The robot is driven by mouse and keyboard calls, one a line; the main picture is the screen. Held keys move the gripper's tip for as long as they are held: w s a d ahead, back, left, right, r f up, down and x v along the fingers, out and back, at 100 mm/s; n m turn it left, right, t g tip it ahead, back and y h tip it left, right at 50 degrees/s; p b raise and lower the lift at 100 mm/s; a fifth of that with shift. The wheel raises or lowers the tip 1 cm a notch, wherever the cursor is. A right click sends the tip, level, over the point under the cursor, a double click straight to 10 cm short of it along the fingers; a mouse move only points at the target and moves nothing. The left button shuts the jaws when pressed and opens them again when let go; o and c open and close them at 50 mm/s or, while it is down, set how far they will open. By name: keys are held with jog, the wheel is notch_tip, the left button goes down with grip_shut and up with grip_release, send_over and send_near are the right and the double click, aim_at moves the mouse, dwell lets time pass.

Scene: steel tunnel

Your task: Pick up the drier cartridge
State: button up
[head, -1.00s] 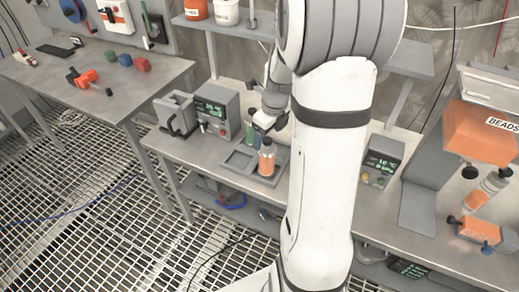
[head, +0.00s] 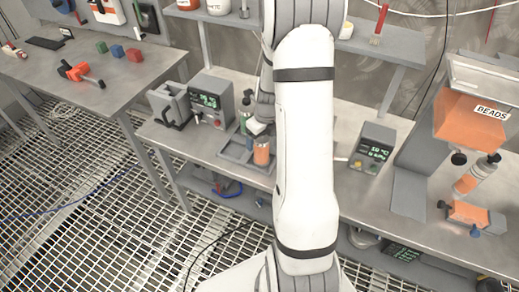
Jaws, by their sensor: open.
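An orange cylinder (head: 262,153), which looks like the drier cartridge, stands upright in a shallow grey tray (head: 233,152) on the middle bench. My gripper (head: 259,130) is open and right above the top of this cylinder. The gripper covers the cylinder's top, and I cannot tell whether the fingers touch it. A green cylinder (head: 244,115) stands close behind it to the left. A similar clear and orange cylinder (head: 468,182) with dark ends leans at the right, beneath the orange hopper marked BEADS (head: 470,117).
A grey instrument with a display (head: 212,102) stands left of the tray. A second display box (head: 371,150) stands to the right. An orange clamp-like part (head: 466,213) lies at the right bench edge. A shelf (head: 380,42) hangs above. My arm hides the bench's middle.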

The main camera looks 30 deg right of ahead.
jog(key=shift+c, duration=0.4)
jog(key=c, duration=1.6)
